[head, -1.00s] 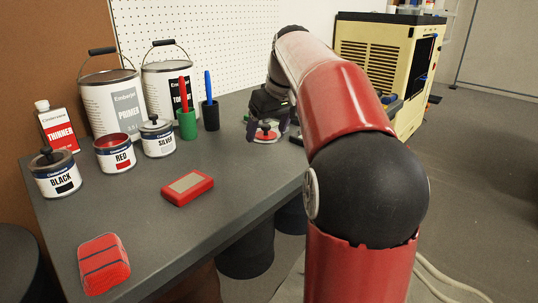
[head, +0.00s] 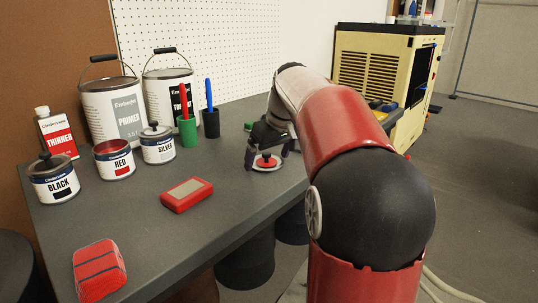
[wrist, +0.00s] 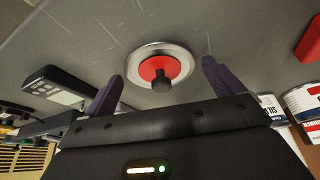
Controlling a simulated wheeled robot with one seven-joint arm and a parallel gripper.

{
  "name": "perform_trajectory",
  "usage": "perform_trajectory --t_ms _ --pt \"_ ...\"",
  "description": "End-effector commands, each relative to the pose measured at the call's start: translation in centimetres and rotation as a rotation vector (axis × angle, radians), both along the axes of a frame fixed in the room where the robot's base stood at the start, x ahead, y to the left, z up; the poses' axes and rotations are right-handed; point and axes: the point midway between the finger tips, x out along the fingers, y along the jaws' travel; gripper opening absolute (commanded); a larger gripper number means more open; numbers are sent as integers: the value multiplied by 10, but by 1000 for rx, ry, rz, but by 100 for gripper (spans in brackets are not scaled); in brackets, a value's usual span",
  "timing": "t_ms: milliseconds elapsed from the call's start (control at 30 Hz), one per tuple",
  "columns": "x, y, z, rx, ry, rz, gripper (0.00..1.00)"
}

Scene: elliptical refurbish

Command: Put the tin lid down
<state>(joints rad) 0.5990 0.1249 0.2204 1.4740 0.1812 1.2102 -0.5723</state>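The tin lid (wrist: 181,52) is a silver disc with a red centre and a black knob. It appears to lie flat on the dark grey bench top, knob up; it also shows in the head view (head: 266,163). My gripper (wrist: 162,69) is over the lid with its two dark fingers spread wide on either side of the knob. Gaps show between the fingers and the knob. In the head view my gripper (head: 267,158) is near the bench's right edge. The red paint tin (head: 115,160) stands open, without a lid, at the left.
The black tin (head: 53,182), silver tin (head: 157,146), thinner bottle (head: 58,135) and large primer can (head: 113,112) stand at the left and back. A red device (head: 187,195) lies mid-bench. A handheld meter (wrist: 58,86) lies near my gripper.

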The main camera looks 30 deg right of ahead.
Motion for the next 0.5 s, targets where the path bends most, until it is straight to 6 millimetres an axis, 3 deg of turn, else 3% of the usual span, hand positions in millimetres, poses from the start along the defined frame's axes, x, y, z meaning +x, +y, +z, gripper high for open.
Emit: perform_trajectory --t_ms 300,500 --pt "0 0 1 0 0 0 99" --pt "-6 -1 21 -1 -3 -1 99"
